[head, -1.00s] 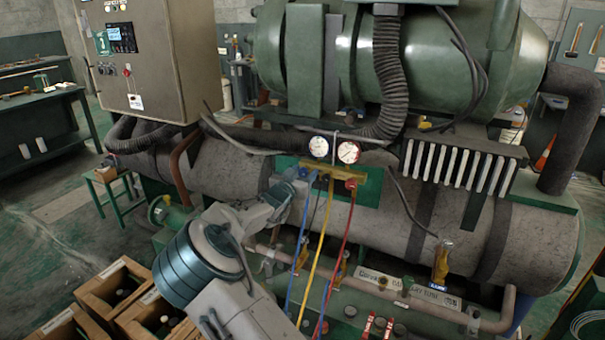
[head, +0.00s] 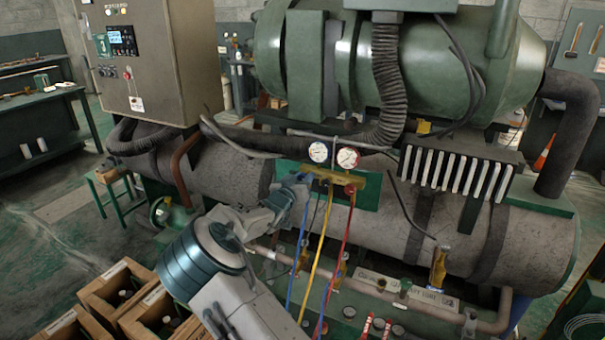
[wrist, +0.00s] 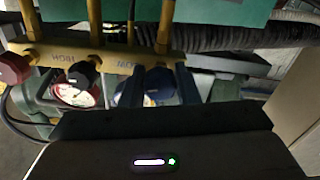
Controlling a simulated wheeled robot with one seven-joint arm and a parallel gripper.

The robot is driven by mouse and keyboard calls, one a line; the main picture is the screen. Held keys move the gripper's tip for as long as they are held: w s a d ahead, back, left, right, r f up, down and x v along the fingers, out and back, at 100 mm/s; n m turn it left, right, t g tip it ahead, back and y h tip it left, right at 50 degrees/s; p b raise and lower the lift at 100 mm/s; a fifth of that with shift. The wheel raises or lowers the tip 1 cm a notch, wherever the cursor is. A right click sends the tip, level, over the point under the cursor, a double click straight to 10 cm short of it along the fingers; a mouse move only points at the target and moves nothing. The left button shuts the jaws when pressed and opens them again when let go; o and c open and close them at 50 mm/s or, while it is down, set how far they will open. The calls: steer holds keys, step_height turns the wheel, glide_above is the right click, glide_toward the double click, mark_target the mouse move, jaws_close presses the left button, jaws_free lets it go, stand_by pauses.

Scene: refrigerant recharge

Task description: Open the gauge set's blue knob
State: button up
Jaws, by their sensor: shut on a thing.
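The gauge set is a brass manifold (head: 342,180) with two round dials, mounted on a green plate on the machine. In the wrist view its brass bar (wrist: 110,60) appears upside down. The dark blue knob (wrist: 158,80) sits at the right end of the bar there, between the two fingers of my gripper (wrist: 158,88). My gripper is shut on this knob. In the head view my gripper (head: 301,181) is at the manifold's left end and hides the blue knob. A black knob (wrist: 82,73) and a red knob (wrist: 14,69) are farther left in the wrist view.
Blue (head: 299,255), yellow (head: 317,262) and red (head: 340,250) hoses hang below the manifold, close to my gripper. A large grey tank (head: 230,170) lies behind. Wooden crates (head: 118,288) with bottles stand at lower left. Open floor shows at far left.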

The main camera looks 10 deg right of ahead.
steer(key=n+p, duration=0.3)
steer(key=n, duration=0.1)
steer(key=shift+r+n+p, duration=0.15)
steer(key=shift+n+p, duration=0.2)
steer(key=shift+n, duration=0.05)
steer(key=n+p, duration=0.2)
steer(key=n, duration=0.2)
steer(key=n+p, duration=0.2)
steer(key=n, duration=0.3)
steer(key=shift+n+p, duration=0.55)
steer(key=shift+n, duration=1.55)
steer(key=o, duration=1)
steer(key=shift+c, duration=0.2)
steer(key=shift+s, duration=0.1)
steer(key=b+v, duration=0.3)
steer(key=v, duration=1)
steer(key=shift+s+a, duration=0.25)
steer(key=shift+s, duration=0.05)
